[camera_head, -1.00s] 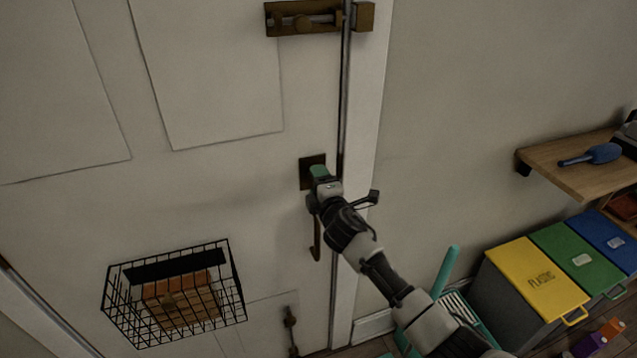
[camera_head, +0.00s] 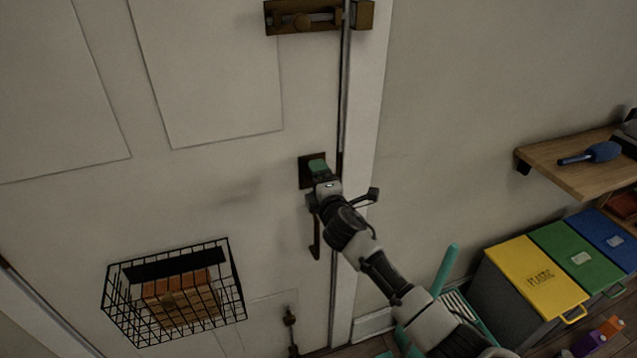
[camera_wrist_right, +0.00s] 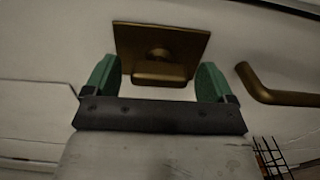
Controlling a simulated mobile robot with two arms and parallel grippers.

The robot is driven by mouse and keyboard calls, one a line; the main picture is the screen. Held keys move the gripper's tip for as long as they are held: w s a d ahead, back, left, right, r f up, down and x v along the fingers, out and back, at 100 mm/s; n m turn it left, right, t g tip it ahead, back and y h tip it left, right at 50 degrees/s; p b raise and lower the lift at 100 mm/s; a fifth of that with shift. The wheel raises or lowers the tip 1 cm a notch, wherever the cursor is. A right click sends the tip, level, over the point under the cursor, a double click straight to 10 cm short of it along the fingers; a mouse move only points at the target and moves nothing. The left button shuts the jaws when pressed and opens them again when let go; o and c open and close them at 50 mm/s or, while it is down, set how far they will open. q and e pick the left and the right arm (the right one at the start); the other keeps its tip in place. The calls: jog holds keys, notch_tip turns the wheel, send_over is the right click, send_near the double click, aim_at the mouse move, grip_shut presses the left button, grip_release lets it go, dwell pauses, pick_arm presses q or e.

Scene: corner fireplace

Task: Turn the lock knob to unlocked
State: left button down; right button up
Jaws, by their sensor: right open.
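The brass lock knob (camera_wrist_right: 159,73) shows in the right wrist view on its square plate (camera_wrist_right: 190,43). The plate also shows in the head view (camera_head: 306,172) on the white door, near its right edge. My right gripper (camera_wrist_right: 160,84) is open, with one green finger on each side of the knob. A gap shows between each finger and the knob. In the head view the gripper (camera_head: 318,166) covers the knob. My left gripper is in neither view.
A door handle (camera_wrist_right: 280,90) is close beside the right finger. A sliding bolt (camera_head: 303,20) is higher on the door, and a wire basket (camera_head: 225,285) hangs lower left. A wooden shelf (camera_head: 585,170) and colored bins (camera_head: 540,277) stand at the right.

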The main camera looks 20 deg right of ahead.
jog(key=shift+s, duration=0.15)
jog(key=s+b, duration=0.1)
jog(key=s, duration=0.9)
jog(key=shift+s+d+b, duration=0.2)
jog(key=shift+s+b, duration=0.1)
jog(key=shift+b, duration=0.05)
jog(key=s+d+f+m+g, duration=0.1)
jog(key=s+f+m+g, duration=0.15)
jog(key=f, duration=0.85)
jog(key=s+d+f+m+g, duration=0.1)
jog(key=d+f+m+g, duration=0.15)
jog(key=f, duration=0.85)
jog(key=s+f+m+g+h+b, duration=0.1)
jog(key=s+f+m+g, duration=0.1)
jog(key=s+f, duration=0.45)
jog(key=s+f+m+g, duration=0.15)
jog(key=s+f, duration=0.25)
jog(key=f, duration=0.5)
jog(key=s+f+m+g, duration=0.2)
jog(key=s+f, duration=0.4)
jog(key=s, duration=0.6)
jog(key=s+f+m+g, duration=0.3)
jog(key=s+f, duration=0.4)
jog(key=s, duration=0.5)
jog(key=s+f+m+g+b, duration=0.1)
jog(key=s+f, duration=0.5)
jog(key=s, duration=0.6)
jog(key=shift+a+f+m+g, duration=0.15)
jog(key=shift+f+m+g, duration=0.2)
jog(key=shift+m+g, duration=0.7)
